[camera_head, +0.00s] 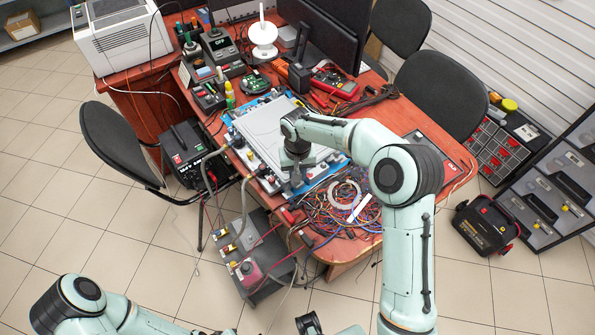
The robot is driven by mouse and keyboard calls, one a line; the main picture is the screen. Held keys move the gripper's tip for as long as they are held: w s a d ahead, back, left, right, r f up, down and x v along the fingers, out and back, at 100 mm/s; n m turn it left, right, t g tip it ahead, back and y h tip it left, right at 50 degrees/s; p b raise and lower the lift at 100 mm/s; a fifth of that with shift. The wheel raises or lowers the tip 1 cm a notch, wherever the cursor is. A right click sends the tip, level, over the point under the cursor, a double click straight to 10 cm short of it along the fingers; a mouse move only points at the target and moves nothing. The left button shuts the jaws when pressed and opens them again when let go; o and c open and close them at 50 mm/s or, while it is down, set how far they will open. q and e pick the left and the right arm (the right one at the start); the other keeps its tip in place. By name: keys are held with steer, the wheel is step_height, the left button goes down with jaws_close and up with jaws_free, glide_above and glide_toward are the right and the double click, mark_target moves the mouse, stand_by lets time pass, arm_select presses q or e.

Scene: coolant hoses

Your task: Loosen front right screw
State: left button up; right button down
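A flat light-grey plate (268,128) lies on a blue mat (333,160) on the red-brown table, with small fittings along its edges. My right arm reaches over the table.
A tangle of coloured wires (335,208) lies just right of the gripper. Pliers, meters and monitors (330,35) crowd the table's back. A grey box with hoses (262,265) stands before the table. A black chair (118,145) is at left.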

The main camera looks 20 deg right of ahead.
steer(key=n+p, duration=0.1)
steer(key=n, duration=0.2)
steer(key=shift+r+n, duration=0.15)
steer(key=shift+n, duration=0.25)
steer(key=n+p, duration=0.1)
steer(key=n, duration=0.2)
steer(key=shift+n, duration=0.3)
steer(key=n+p, duration=0.1)
steer(key=n, duration=0.2)
steer(key=shift+n, duration=0.3)
arm_select(q)
steer(key=w+r+p, duration=0.1)
steer(key=w+r, duration=0.2)
steer(key=r, duration=0.3)
steer(key=shift+w+t+p, duration=0.3)
arm_select(e)
steer(key=shift+n, duration=1.8)
steer(key=c, duration=1)
jaws_free()
